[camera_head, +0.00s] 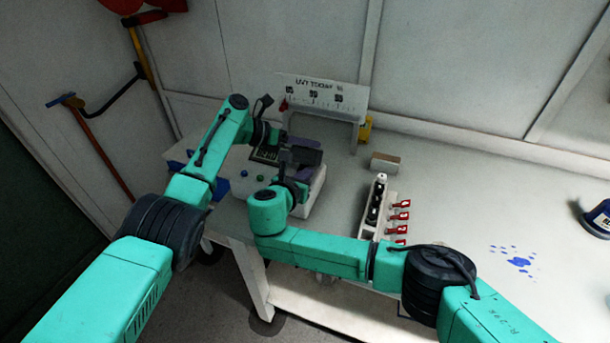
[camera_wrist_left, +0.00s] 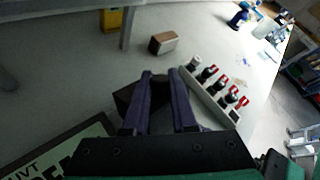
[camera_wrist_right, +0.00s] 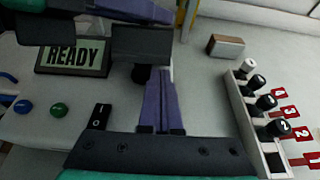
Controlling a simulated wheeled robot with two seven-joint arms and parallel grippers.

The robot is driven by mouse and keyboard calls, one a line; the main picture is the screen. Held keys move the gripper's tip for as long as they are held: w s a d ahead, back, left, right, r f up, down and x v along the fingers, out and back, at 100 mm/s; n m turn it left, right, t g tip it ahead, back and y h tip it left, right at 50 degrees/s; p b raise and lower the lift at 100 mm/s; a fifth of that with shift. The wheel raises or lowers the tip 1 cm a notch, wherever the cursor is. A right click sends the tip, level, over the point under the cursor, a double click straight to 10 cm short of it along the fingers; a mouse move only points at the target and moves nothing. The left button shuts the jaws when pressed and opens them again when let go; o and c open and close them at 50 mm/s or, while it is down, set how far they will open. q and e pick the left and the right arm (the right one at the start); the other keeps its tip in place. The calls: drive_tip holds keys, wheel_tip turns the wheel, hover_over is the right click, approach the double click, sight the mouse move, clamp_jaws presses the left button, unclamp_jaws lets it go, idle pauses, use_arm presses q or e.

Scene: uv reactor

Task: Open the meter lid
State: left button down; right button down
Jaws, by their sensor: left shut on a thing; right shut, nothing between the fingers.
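The meter is a white box (camera_head: 308,200) at the table's left end. Its lit display (camera_wrist_right: 75,57) reads READY, with blue and green buttons and a black switch (camera_wrist_right: 97,116) below. The meter's dark grey lid (camera_wrist_right: 140,43) is beside the display; its exact angle is hard to tell. My left gripper (camera_wrist_left: 160,82) is shut on a dark part of the lid, and it shows above the lid in the head view (camera_head: 305,143). My right gripper (camera_wrist_right: 154,78) is shut and empty, its tips close to the lid's near edge; touching or apart is unclear.
A white rack (camera_head: 368,222) with several black-capped vials and red numbered tags stands right of the meter. A small brown-and-white box (camera_head: 385,162) lies behind it. A white sign stand (camera_head: 322,95) is at the back. The table's middle right is clear except blue stains (camera_head: 518,262).

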use_arm(q)
drive_tip(key=shift+w, duration=0.1)
use_arm(e)
drive_tip(key=shift+w+d+r, duration=0.1)
drive_tip(key=shift+w+r, duration=0.3)
drive_tip(key=shift+r, duration=0.15)
use_arm(q)
drive_tip(key=c, duration=0.7)
unclamp_jaws()
drive_tip(key=shift+a, duration=0.1)
